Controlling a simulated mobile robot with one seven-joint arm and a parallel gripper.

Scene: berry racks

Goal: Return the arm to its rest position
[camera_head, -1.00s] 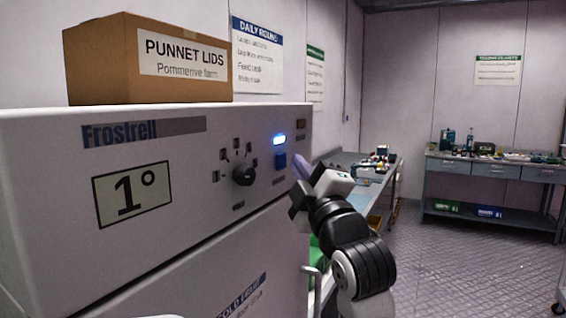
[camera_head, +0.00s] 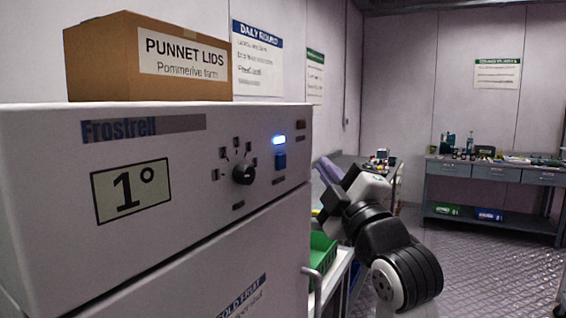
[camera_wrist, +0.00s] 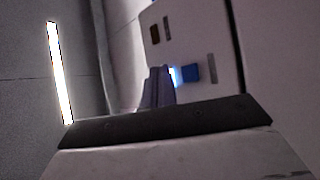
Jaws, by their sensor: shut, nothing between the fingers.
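My gripper (camera_head: 326,168) is shut and empty, in the air just right of the white Frostrell cabinet (camera_head: 60,240) in the head view. Its purple-grey fingers point up and to the left, apart from the cabinet's front. My black and white wrist and arm links run from it down to the lower right. In the wrist view the shut fingers (camera_wrist: 155,88) overlap the view of the control panel (camera_wrist: 200,40), close to the blue button and its light.
The panel carries a black knob (camera_head: 243,174), a blue button (camera_head: 281,161) and a lit blue lamp (camera_head: 279,140). A cardboard box (camera_head: 100,55) sits on top. A green crate (camera_head: 322,252) stands below my gripper. A workbench (camera_head: 490,172) is at the back right; floor before it is clear.

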